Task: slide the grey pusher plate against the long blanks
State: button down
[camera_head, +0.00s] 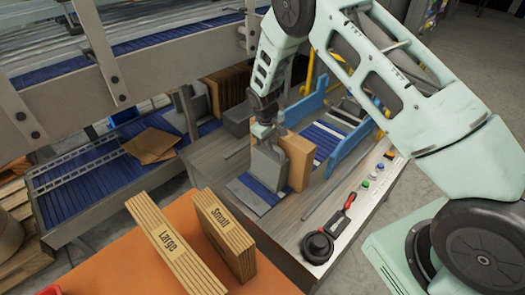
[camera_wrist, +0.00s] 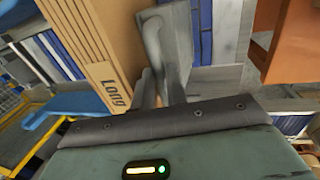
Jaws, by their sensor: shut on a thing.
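The grey pusher plate (camera_head: 266,168) stands upright over the blue rollers of the case packer. My gripper (camera_head: 264,131) is shut on the upper part of the plate. The long blanks (camera_head: 298,152) are a brown upright stack just to the right of the plate. In the wrist view the stack marked "Long" (camera_wrist: 92,48) is at the left, and the pusher plate (camera_wrist: 172,35) is beside it, very close. I cannot tell whether they touch. My gripper's fingers (camera_wrist: 163,94) show below the plate and hide its grasped part.
Stacks marked "Large" (camera_head: 165,245) and "Small" (camera_head: 223,235) stand on the orange table (camera_head: 110,265) in front. A control panel (camera_head: 352,205) with buttons lies to the right. Blue guide rails (camera_head: 306,103) flank the rollers behind the blanks. A grey conveyor frame (camera_head: 112,68) hangs over the left.

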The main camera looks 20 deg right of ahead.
jog(key=c, duration=1.4)
grip_release()
jog(key=shift+r, duration=0.1)
jog(key=a+r+b, duration=0.1)
jog(key=r+b, duration=0.1)
jog(key=r, duration=0.6)
jog(key=s+a+r+b, duration=0.1)
jog(key=a+r+b, duration=0.1)
jog(key=r, duration=0.7)
jog(key=shift+s+b, duration=0.15)
jog(key=shift+b, duration=0.35)
jog(key=shift+a, duration=0.1)
jog(key=s+a+r+n+y+b, duration=0.1)
jog(key=s+a, duration=0.5)
jog(key=s, duration=0.4)
jog(key=s+a+r+n+y+b, duration=0.1)
jog(key=s+a+r+y, duration=0.1)
jog(key=s+a, duration=0.6)
jog(key=s+d+f+n, duration=0.1)
jog(key=s, duration=1.8)
jog(key=shift+s+d+f+g, duration=0.3)
jog(key=shift+d+f+g, duration=0.05)
jog(key=shift+g, duration=0.05)
